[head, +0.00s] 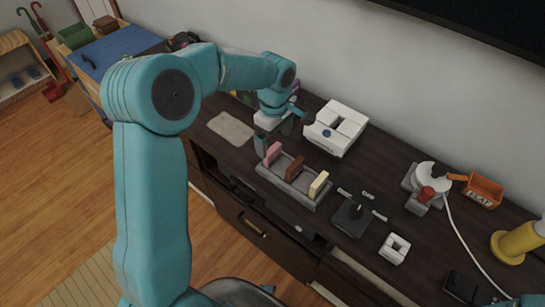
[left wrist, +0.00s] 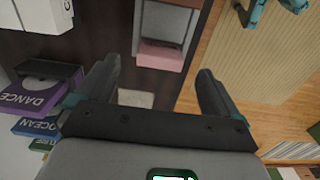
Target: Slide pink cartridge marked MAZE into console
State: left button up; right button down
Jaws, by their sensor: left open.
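The pink cartridge (head: 272,153) stands upright in the left slot of a grey rack (head: 300,190). It also shows in the left wrist view (left wrist: 160,56), at the near end of the rack; no marking on it is legible. The white console (head: 345,123) sits behind the rack on the dark cabinet, and its edge shows at the wrist view's upper left (left wrist: 42,15). My left gripper (head: 277,133) is open and empty, just above and behind the pink cartridge, left of the console. Its fingers (left wrist: 155,90) are spread wide, with the cartridge beyond them.
A brown cartridge (head: 295,167) and a cream cartridge (head: 319,184) share the rack. A beige mat (head: 230,128) lies left. Boxes marked DANCE (left wrist: 32,95) and OCEAN (left wrist: 38,126) lie beside the gripper.

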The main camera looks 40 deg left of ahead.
aim_at(273, 149)
pick_arm(q)
jog(key=f, duration=0.4)
jog(key=shift+s+a+f, duration=0.1)
jog(key=shift+a+f, duration=0.15)
jog(key=shift+f, duration=0.35)
jog(key=c, duration=0.9)
jog(key=shift+c, duration=1)
